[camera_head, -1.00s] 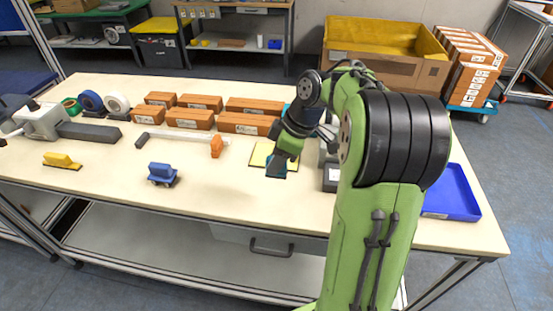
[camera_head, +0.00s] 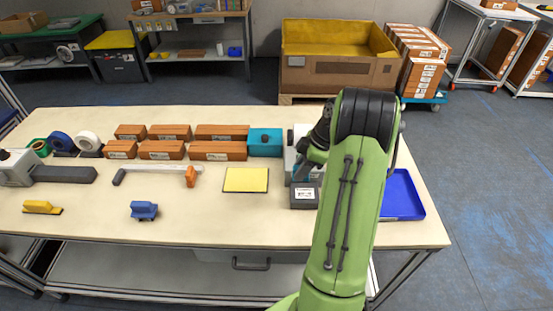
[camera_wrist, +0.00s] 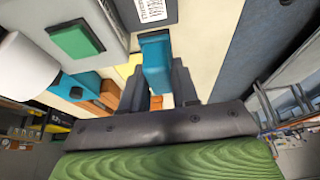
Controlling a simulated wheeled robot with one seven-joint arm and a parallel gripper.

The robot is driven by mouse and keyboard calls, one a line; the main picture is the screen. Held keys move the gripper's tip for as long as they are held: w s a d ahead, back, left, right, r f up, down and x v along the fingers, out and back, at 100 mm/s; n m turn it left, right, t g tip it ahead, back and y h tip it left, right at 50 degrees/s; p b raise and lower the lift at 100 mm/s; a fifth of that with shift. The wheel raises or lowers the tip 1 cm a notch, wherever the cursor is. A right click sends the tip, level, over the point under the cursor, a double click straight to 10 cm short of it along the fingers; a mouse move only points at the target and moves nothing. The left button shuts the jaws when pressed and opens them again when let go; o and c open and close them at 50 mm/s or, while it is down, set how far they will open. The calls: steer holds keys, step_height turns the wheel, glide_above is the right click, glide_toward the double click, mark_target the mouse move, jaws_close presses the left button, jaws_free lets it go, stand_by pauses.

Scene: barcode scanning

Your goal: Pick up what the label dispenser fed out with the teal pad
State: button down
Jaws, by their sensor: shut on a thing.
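My gripper (camera_wrist: 157,72) is shut on the teal pad (camera_wrist: 155,50), which sticks out between the dark fingers in the wrist view. In the head view my gripper (camera_head: 304,170) is at the label dispenser (camera_head: 292,148), partly hidden by my arm. The dispenser's dark front part (camera_head: 303,203) carries a white printed label (camera_head: 304,193). In the wrist view the label (camera_wrist: 150,10) is at the top edge, just beyond the pad's end. The dispenser's green button (camera_wrist: 76,40) is to the left. I cannot tell whether the pad touches the label.
A yellow mat (camera_head: 246,180) lies left of the dispenser. Behind it stand a teal box (camera_head: 265,142) and several brown boxes (camera_head: 219,150). A blue tray (camera_head: 404,208) is to the right, past my arm. The table front between the blue stamp-like block (camera_head: 144,210) and the dispenser is clear.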

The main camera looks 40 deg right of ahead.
steer(key=shift+s+d+p, duration=0.35)
steer(key=shift+s+d, duration=0.15)
steer(key=shift+d, duration=0.3)
steer(key=shift+f, duration=0.2)
step_height(320, 180, down, 6)
steer(key=b, duration=0.4)
steer(key=shift+r+b, duration=0.15)
steer(key=shift+b, duration=0.15)
steer(key=shift+s+f+b, duration=0.1)
steer(key=shift+f+b, duration=0.55)
stand_by(1.0)
step_height(320, 180, up, 7)
steer(key=p, duration=0.5)
steer(key=shift+r, duration=0.15)
stand_by(0.5)
